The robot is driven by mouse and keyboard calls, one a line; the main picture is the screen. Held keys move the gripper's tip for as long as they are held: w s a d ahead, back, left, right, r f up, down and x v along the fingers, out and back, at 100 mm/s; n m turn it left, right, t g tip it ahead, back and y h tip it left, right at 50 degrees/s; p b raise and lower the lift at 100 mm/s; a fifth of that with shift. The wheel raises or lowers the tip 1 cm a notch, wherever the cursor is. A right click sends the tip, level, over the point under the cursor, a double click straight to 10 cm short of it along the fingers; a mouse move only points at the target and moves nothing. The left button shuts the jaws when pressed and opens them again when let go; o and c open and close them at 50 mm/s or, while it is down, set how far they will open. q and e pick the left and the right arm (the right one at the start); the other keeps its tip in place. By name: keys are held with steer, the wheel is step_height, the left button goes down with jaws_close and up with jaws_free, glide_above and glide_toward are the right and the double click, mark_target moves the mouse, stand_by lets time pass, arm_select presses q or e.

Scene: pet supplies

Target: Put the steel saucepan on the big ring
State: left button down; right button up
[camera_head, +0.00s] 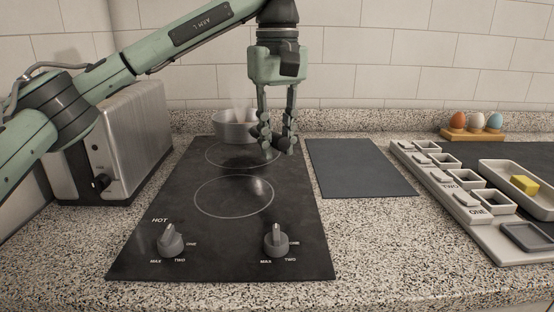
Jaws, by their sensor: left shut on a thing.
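The steel saucepan (232,133) is at the back of the black hob, at or over the far edge of the rear ring (212,162). I cannot tell whether its base touches the hob. The rear ring looks like the bigger one; the front ring (196,203) is bare and looks smaller for its distance. My left gripper (277,143) points down at the saucepan's right side and is shut on it, seemingly at the handle, which the fingers hide. The fingers also cover part of the saucepan's right side. My right gripper is not in view.
A steel toaster (133,130) stands left of the hob. Two knobs (171,243) (277,241) are at the hob's front. A dark board (360,168) lies bare to the right. Beyond it are a white tray with a yellow block (524,184) and an egg rack (472,136).

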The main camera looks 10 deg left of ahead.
arm_select(q)
steer(key=shift+w+f, duration=0.1)
steer(key=shift+f, duration=1.85)
steer(key=c, duration=1.3)
jaws_free()
step_height(320, 180, up, 12)
steer(key=shift+f, duration=0.1)
